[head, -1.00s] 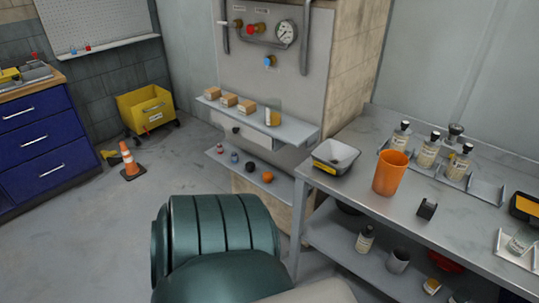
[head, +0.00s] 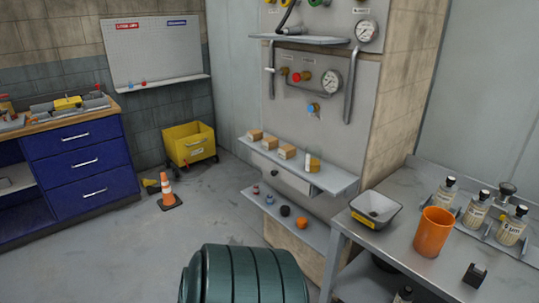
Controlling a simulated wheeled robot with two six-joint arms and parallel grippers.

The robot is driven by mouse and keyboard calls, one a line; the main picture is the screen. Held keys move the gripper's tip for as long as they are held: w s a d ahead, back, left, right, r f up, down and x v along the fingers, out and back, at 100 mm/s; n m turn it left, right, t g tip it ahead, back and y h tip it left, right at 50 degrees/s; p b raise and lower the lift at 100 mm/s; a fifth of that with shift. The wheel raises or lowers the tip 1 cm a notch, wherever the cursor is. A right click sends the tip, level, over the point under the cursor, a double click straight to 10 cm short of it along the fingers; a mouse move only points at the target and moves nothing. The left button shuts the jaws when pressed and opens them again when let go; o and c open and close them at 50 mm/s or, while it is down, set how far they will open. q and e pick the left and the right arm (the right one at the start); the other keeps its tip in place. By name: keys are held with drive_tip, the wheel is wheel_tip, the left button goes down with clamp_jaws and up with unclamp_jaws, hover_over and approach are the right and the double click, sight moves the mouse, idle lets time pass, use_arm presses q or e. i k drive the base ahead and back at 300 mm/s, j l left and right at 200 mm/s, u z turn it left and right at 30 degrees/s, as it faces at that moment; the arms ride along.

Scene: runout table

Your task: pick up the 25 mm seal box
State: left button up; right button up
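Neither of my grippers is in view.
A lower shelf (head: 318,236) holds several small items, including an orange ball (head: 302,222). A metal table (head: 408,262) at right carries a grey bin (head: 377,210), an orange cup (head: 433,232) and bottles. A traffic cone (head: 168,190) and yellow cart (head: 189,143) stand left. Open floor lies between.

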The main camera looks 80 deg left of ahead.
sight(285, 153)
drive_tip(key=u, duration=2.45)
